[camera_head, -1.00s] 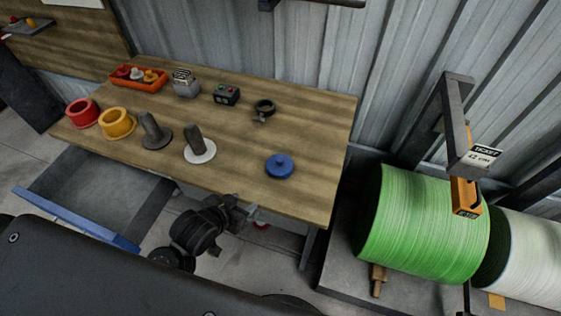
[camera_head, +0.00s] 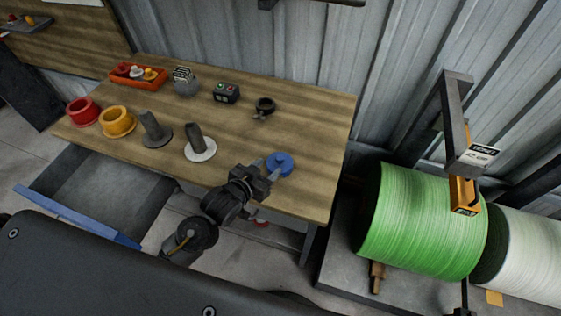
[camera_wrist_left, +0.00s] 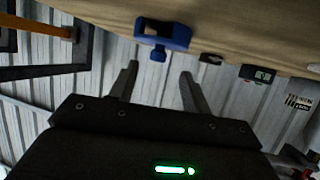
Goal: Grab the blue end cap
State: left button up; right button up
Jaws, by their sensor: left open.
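The blue end cap (camera_head: 280,163) lies flat near the right front part of the wooden table, its small knob facing up. My left gripper (camera_head: 269,170) is just beside it on its left front side, its fingertips close to the cap's edge. In the left wrist view the blue end cap (camera_wrist_left: 163,34) shows ahead of the open jaws of my left gripper (camera_wrist_left: 158,72), with nothing between the fingers. Whether a fingertip touches the cap I cannot tell. My right gripper is not in view.
On the wooden table (camera_head: 310,120) stand a red cap (camera_head: 82,111), a yellow cap (camera_head: 117,122), two grey posts on round bases, a black ring (camera_head: 264,106) and small boxes. A green roll (camera_head: 425,220) is right of the table. An open drawer (camera_head: 95,195) juts out at left front.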

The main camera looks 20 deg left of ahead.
aim_at(277, 160)
pick_arm(q)
jog(key=shift+w+d, duration=0.15)
jog(key=shift+w, duration=0.15)
jog(key=p+x, duration=0.1)
jog(key=x, duration=0.3)
jog(key=shift+w+d+f, duration=0.15)
jog(key=shift+w, duration=0.05)
jog(key=c, duration=0.9)
grip_shut()
